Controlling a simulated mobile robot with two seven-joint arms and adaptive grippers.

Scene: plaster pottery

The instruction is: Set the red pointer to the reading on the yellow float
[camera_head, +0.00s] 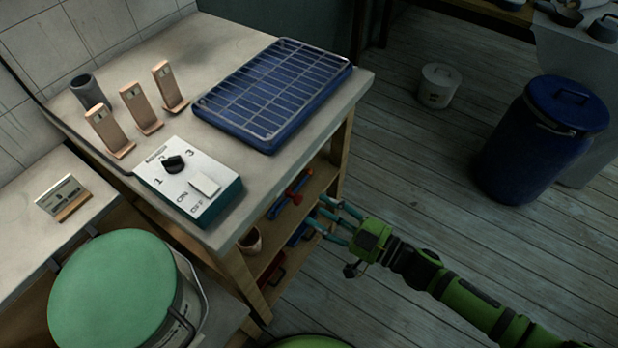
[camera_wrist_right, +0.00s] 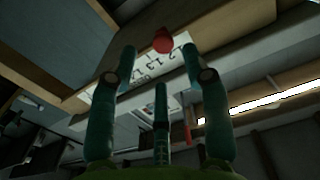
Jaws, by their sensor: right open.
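My right gripper (camera_head: 326,213) is open and empty beside the right side of the workbench, level with its shelves in the head view. In the right wrist view its teal fingers (camera_wrist_right: 159,62) are spread apart. Beyond them is a white panel with dark digits (camera_wrist_right: 135,72), and a round red part (camera_wrist_right: 162,40) sits at its edge; it may be the red pointer, but I cannot tell. A thin red piece (camera_wrist_right: 187,132) shows farther down. I cannot make out a yellow float in either view. My left gripper is out of view.
The workbench (camera_head: 225,50) carries a switch box (camera_head: 170,198), a blue rack tray (camera_head: 345,80), three tan stands (camera_head: 143,116) and a grey cup (camera_head: 88,92). Red and blue tools (camera_head: 290,193) lie on its shelf.

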